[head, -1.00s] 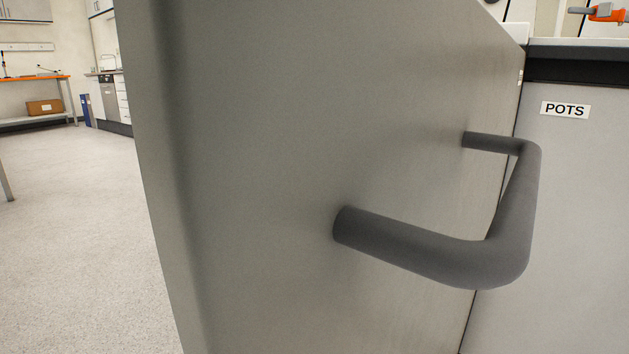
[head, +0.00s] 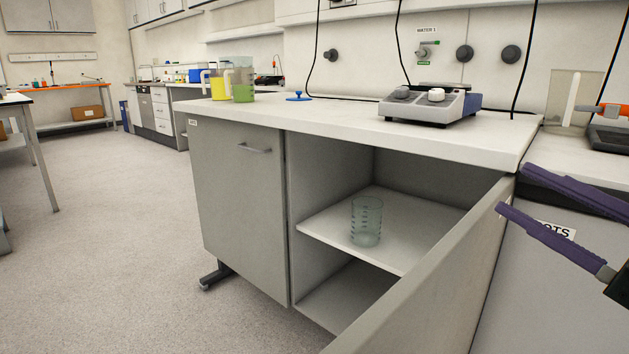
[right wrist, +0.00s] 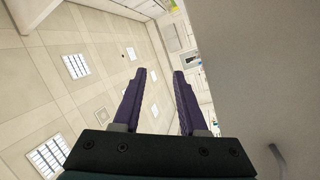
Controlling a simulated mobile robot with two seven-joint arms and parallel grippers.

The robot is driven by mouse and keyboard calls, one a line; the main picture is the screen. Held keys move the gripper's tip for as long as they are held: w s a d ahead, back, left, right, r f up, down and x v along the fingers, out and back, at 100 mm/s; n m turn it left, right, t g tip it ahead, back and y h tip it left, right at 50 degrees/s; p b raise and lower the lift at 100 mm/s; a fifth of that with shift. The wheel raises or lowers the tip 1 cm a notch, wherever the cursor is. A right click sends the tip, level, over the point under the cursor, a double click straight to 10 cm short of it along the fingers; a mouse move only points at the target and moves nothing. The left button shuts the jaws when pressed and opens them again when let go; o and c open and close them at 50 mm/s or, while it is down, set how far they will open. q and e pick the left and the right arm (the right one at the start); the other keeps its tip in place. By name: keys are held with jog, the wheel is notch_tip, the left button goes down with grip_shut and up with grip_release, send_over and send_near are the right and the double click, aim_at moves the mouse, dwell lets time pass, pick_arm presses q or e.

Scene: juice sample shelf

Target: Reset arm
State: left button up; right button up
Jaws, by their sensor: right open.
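My right gripper (head: 512,188) comes in from the right edge of the head view, with purple fingers spread apart and nothing between them. It is beside the open cupboard door (head: 440,285), near the POTS label (head: 556,230), which it partly covers. In the right wrist view the fingers (right wrist: 159,74) are also apart and empty, pointing toward the ceiling and wall. A grey panel (right wrist: 260,60) with a dark handle (right wrist: 277,155) fills the right of that view. My left gripper is not in view.
A clear beaker (head: 366,222) stands on the cupboard shelf (head: 405,243). The worktop (head: 330,121) bears yellow and green jugs (head: 243,80), a blue-lidded item and a grey device (head: 430,103). A clear container (head: 570,100) is at right. Floor at left is free.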

notch_tip(320, 180, up, 5)
jog(key=m+g+h+p, duration=0.1)
jog(key=m+h+p, duration=0.5)
jog(key=m+p, duration=0.1)
jog(key=s+a+r+m+g+h+p, duration=0.1)
jog(key=s+a+r+m+g+p, duration=0.2)
jog(key=s+p, duration=0.4)
jog(key=s+a+r+m+g+h+p, duration=0.1)
jog(key=s+r+m+g+p, duration=0.2)
jog(key=s+g+p, duration=0.4)
jog(key=s+a+r+m+g+h+p, duration=0.1)
jog(key=s+r+m+g+p, duration=0.3)
jog(key=s, duration=0.5)
pick_arm(q)
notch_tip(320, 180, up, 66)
jog(key=p, duration=3.7)
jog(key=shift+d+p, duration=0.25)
jog(key=shift+p, duration=0.15)
pick_arm(e)
notch_tip(320, 180, up, 35)
jog(key=n, duration=0.1)
jog(key=shift+w+t, duration=0.15)
jog(key=shift+t, duration=0.25)
